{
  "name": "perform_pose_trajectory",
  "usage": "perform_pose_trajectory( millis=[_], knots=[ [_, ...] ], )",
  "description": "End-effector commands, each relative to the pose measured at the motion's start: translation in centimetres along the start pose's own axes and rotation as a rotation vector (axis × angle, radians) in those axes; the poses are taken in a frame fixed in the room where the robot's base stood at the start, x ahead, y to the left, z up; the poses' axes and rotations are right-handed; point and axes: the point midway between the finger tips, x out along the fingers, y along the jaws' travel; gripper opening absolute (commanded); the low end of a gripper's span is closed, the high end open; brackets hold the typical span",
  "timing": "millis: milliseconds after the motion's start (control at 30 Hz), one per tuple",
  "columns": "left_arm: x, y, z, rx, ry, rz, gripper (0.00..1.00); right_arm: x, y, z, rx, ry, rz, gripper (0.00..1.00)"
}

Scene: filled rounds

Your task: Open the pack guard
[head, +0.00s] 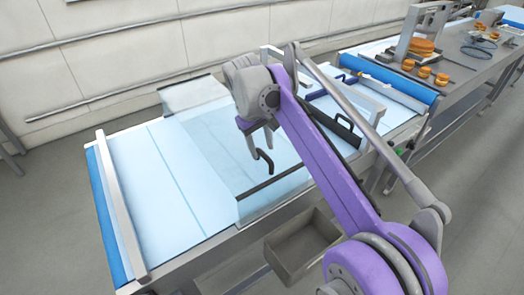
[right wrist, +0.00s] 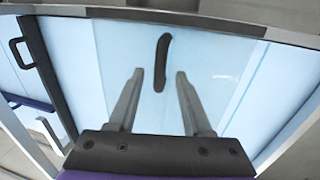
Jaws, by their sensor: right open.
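A clear guard (head: 215,130) stands over the pale blue belt, with a dark strip along its near lower edge. A black curved handle (head: 265,162) is on it; the handle also shows in the right wrist view (right wrist: 162,62), upright. My right gripper (head: 260,140) is open and empty, just above the handle. In the wrist view its fingers (right wrist: 158,74) point at the handle, whose lower end lies between the fingertips in the picture. I cannot tell whether they touch. My left gripper is out of view.
To the right, a dark bar (head: 334,127) carries a second black handle, also at the left of the wrist view (right wrist: 16,54). An open grey bin (head: 300,250) hangs below the belt's front edge. Orange rounds (head: 423,72) sit on the grey table farther right.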

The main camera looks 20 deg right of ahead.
Motion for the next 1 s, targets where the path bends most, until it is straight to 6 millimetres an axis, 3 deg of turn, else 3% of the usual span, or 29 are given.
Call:
perform_pose_trajectory(
  millis=[133,433,700,1000],
  knots=[
    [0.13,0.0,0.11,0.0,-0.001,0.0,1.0,1.04,-0.01,0.03,0.0,0.001,0.0,0.5],
    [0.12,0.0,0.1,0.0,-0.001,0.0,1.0,1.17,0.0,0.02,0.0,0.001,0.0,0.5],
    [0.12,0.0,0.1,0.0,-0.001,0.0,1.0,1.16,0.0,0.02,0.0,0.001,0.0,0.01],
    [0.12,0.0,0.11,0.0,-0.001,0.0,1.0,1.16,0.01,0.02,0.0,0.001,0.0,0.0]
  ],
)
